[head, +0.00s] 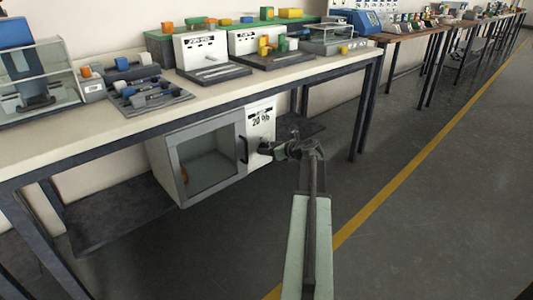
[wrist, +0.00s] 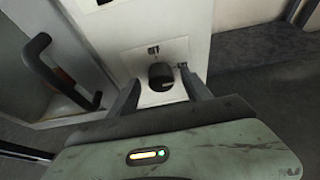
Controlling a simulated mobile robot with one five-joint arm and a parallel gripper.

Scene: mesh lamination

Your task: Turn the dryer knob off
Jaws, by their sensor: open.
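The dryer (head: 208,122) is a white box with a glass door, standing under the workbench in the head view. Its white control panel (head: 260,120) is on the right of the door and carries black digits. The dark round dryer knob (wrist: 161,75) sits on a pale plate on the panel in the wrist view. My gripper (wrist: 160,80) is open, with one finger on each side of the knob. I cannot tell whether the fingers touch it.
The dryer's black door handle (wrist: 62,75) stands out left of my gripper. The workbench top (head: 130,118), with trays and devices on it, is above the dryer. A bench leg (head: 366,105) is to the right. The floor (head: 440,200) to the right is clear.

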